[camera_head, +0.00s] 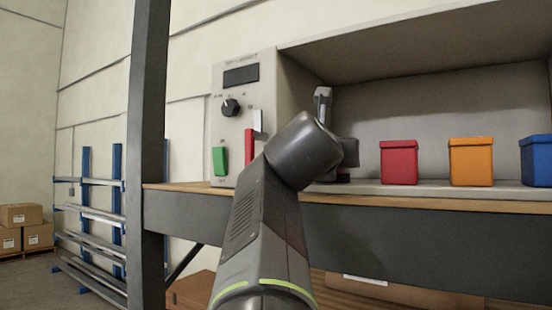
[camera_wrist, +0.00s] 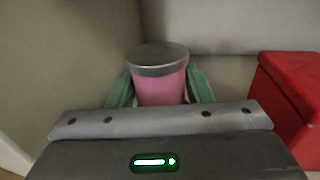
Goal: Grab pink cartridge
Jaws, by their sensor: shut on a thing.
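The pink cartridge (camera_wrist: 160,90) is a pink cylinder with a grey metal lid. In the wrist view it stands between the two green fingers of my gripper (camera_wrist: 160,92), which are shut on it from both sides. Its lower part is hidden behind the gripper body. In the head view my own arm hides the cartridge and the fingers, at the left end of the shelf.
A red box (camera_head: 399,162), an orange box (camera_head: 471,161) and a blue box (camera_head: 537,160) stand in a row on the shelf (camera_head: 430,190). The red box (camera_wrist: 290,105) is close on the right in the wrist view. A control panel (camera_head: 237,120) is left of the recess. A dark post (camera_head: 148,120) stands further left.

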